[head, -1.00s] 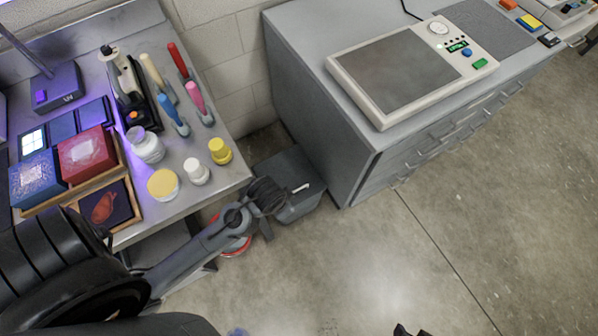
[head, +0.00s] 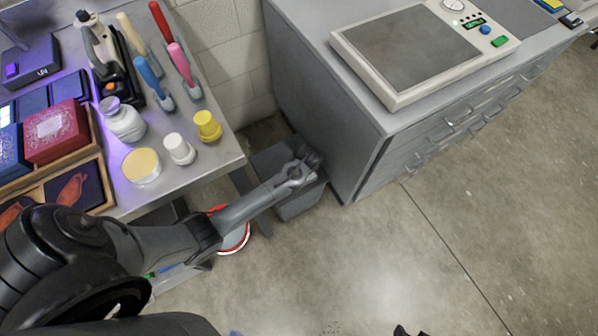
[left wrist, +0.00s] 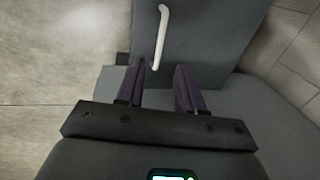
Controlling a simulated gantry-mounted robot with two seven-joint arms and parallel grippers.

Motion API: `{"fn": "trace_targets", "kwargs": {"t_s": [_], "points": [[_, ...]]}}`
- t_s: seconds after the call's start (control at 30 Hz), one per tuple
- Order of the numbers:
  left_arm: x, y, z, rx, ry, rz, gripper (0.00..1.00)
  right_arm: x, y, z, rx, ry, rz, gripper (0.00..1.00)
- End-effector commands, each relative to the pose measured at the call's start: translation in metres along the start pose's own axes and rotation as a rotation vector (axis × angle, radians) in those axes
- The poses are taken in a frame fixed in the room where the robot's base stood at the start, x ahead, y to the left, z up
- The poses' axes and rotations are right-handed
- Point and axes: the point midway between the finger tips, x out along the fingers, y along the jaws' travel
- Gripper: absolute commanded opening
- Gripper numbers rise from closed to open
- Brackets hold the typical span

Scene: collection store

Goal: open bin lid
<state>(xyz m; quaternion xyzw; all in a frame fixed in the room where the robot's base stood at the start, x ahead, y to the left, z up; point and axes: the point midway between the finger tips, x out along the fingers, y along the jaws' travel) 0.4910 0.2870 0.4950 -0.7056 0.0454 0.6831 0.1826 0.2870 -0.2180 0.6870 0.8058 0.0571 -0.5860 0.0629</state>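The grey bin (head: 300,206) stands on the floor between the steel table and the grey cabinet. Its flat lid (head: 268,160) looks shut and is partly covered by my left arm. In the left wrist view the dark lid (left wrist: 205,35) carries a slim white handle (left wrist: 162,30). My left gripper (head: 308,158) is over the lid. In the left wrist view its two fingers (left wrist: 158,72) are apart, with the handle's near end between their tips in the picture; I cannot tell whether they touch it. A small dark shape at the head view's bottom edge may be my right gripper, mostly cut off.
The cabinet (head: 357,160) stands close on the bin's right. The table (head: 205,165) on the left holds bottles, hand tools and boxes. A red-rimmed round container (head: 234,240) sits on the floor below my left forearm. Floor in front is clear.

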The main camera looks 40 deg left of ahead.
Motion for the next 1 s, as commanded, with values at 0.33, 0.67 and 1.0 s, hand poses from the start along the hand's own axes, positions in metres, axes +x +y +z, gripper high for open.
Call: {"fn": "trace_targets", "kwargs": {"t_s": [0.33,0.67,1.0], "points": [[0.06,0.001,0.0,-0.001,0.0,0.001,0.37,0.035,-0.001,0.011,-0.003,-0.001,0.002,0.43],[0.079,0.001,0.0,0.0,0.001,0.001,0.37,0.046,-0.001,0.015,-0.002,-0.001,0.001,0.43],[0.079,0.001,0.0,0.0,0.001,0.001,0.28,0.045,-0.003,0.014,0.003,0.0,-0.003,0.43]]}}
